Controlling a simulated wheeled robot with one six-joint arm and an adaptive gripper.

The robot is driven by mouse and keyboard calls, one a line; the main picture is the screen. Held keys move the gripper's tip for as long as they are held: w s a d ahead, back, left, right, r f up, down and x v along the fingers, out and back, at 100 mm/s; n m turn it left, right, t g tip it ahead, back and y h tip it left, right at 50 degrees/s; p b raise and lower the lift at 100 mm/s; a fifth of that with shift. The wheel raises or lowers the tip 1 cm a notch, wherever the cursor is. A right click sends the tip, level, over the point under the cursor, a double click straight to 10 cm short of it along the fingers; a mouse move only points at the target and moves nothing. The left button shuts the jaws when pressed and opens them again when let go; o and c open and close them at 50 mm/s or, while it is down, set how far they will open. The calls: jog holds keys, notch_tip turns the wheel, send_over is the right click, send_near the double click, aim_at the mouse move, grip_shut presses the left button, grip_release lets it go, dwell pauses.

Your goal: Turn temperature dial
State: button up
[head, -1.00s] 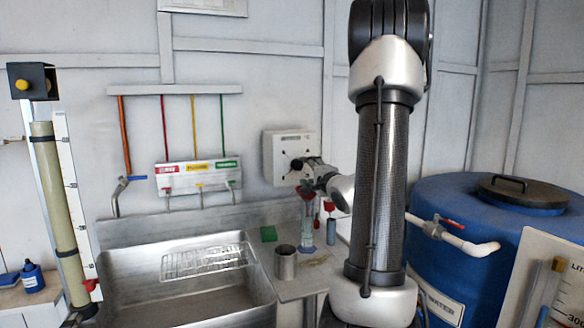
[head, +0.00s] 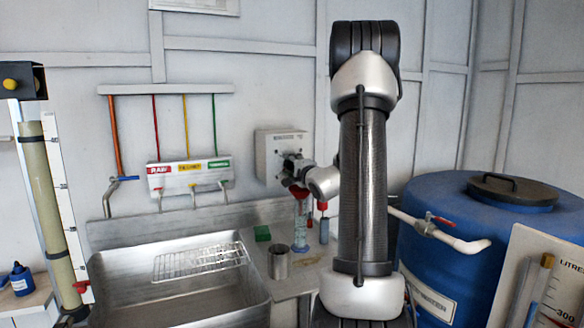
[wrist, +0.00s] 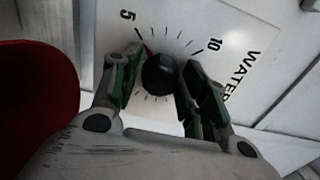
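The dial (wrist: 158,75) is a round black knob on a white plate in the wrist view. A red pointer shows at its upper left, near the printed 5. A printed 10 and the letters WATER are to the right. My gripper (wrist: 160,72) has a finger on either side of the knob, with the fingertips spread a little wider than it. It looks open, and I see no clear contact. In the head view my gripper (head: 290,168) is at the front of the grey wall box (head: 267,154), and the knob is hidden there.
A large red thing (wrist: 35,105) is close at left in the wrist view. Below my gripper stand a red-topped clear cylinder (head: 301,230) and a metal cup (head: 279,262). A steel sink (head: 180,315) is at left and a blue tank (head: 450,225) at right.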

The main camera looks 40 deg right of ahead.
jog(key=c, duration=0.5)
jog(key=m, duration=0.4)
jog(key=shift+m, duration=0.4)
jog(key=m, duration=1.1)
jog(key=shift+f, duration=0.1)
jog(key=m, duration=0.5)
jog(key=shift+m, duration=0.4)
